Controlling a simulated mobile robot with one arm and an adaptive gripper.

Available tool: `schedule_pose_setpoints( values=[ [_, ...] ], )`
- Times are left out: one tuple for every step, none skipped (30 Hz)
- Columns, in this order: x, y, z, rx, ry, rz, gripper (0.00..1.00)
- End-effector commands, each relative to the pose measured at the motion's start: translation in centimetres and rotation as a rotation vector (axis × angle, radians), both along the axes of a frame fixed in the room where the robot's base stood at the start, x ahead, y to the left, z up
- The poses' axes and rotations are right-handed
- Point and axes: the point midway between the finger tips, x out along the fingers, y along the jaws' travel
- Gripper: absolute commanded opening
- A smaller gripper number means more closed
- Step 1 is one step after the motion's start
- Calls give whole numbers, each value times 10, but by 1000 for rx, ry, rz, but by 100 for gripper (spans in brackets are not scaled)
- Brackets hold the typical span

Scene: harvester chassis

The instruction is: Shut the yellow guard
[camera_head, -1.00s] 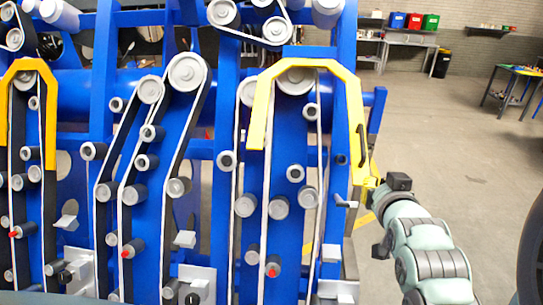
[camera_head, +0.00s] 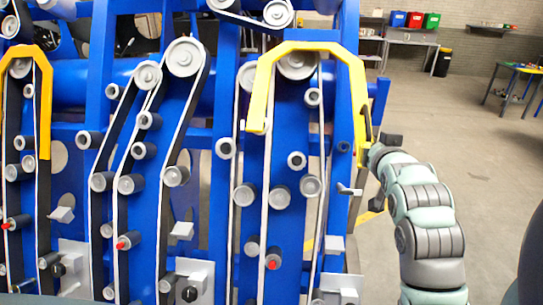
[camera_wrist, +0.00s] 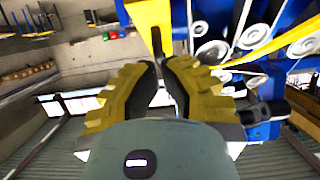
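The yellow guard (camera_head: 345,62) is an angular arch over the belts and pulleys of the right-hand blue unit. Its left leg hangs in front of the belts and its right leg runs down to my gripper (camera_head: 372,143). In the wrist view, part of the guard (camera_wrist: 150,13) lies just beyond the fingertips of my gripper (camera_wrist: 160,66). The fingers are close together with a narrow gap, and a dark narrow part shows at the tips. Whether they grip the guard or only touch it is unclear.
The blue chassis (camera_head: 70,80) with pulleys, rollers and belts fills the left and middle. Another yellow guard (camera_head: 45,105) is at the far left. Open floor (camera_head: 455,150) lies to the right, with a workbench (camera_head: 405,42) and coloured bins behind.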

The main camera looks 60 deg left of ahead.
Motion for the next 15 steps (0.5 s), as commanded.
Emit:
schedule_pose_setpoints(
  values=[
    [1, 5, 1, -3, 3, 4, 0],
    [3, 6, 1, -3, 3, 4, 0],
    [5, 9, -1, -4, 3, 4, 0],
    [6, 11, -2, -4, 3, 4, 0],
    [8, 12, -3, -4, 2, 3, 0],
    [9, 13, -6, -5, 4, 3, 0],
    [10, 14, -8, -6, 5, 2, 0],
    [10, 15, -10, -5, 4, 3, 0],
    [11, 16, -12, -4, 3, 3, 0],
    [12, 17, -15, -6, 5, 3, 0],
    [12, 17, -18, -7, 6, 3, 0],
    [13, 18, -20, -4, 2, 3, 0],
    [14, 19, -21, -3, 1, 3, 0],
    [15, 20, -24, -4, 3, 3, 0],
    [16, 21, -27, -5, 5, 3, 0]
  ],
)
